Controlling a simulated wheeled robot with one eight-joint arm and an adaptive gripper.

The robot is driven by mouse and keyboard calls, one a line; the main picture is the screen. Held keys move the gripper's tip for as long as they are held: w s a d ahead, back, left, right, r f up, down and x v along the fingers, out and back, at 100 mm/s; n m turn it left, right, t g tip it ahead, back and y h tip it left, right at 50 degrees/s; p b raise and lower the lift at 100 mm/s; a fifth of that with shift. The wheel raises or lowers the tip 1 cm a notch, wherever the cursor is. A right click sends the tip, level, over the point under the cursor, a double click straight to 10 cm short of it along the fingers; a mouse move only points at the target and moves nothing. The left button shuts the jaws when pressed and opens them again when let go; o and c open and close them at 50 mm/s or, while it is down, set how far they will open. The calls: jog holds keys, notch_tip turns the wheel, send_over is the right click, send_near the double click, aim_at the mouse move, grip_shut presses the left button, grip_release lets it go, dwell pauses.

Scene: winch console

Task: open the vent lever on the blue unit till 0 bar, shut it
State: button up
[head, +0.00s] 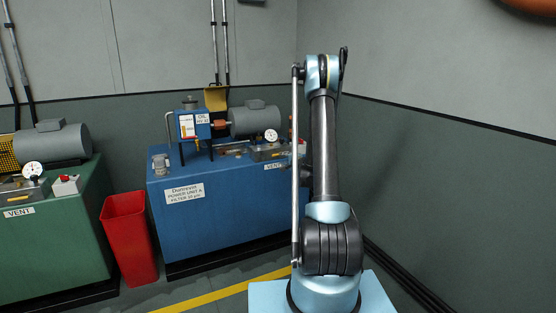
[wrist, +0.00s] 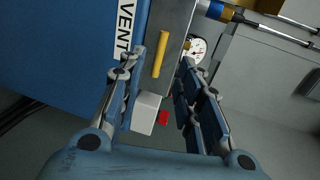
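The blue unit (head: 225,212) stands ahead of my arm in the head view; its side also fills the upper left of the wrist view (wrist: 60,45). A yellow vent lever (wrist: 160,54) shows beside the VENT label (wrist: 124,30) in the wrist view. The round gauge (wrist: 198,45) is partly behind my right finger; its dial also shows in the head view (head: 271,135), too small to read. My gripper (wrist: 162,60) is open, its fingers on either side of the lever in the picture. I cannot tell whether they touch it. The head view does not show my gripper clearly.
A white box (wrist: 146,112) with a red part (wrist: 164,117) sits near the lever. A green unit (head: 50,240) with its own VENT label and gauge stands at left. A red bin (head: 129,238) stands between the units. Walls close off the back and right.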

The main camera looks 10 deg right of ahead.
aim_at(277, 155)
jog(key=x, duration=0.9)
jog(key=shift+w+a, duration=0.1)
jog(key=shift+w, duration=0.1)
jog(key=shift+c, duration=0.2)
grip_shut()
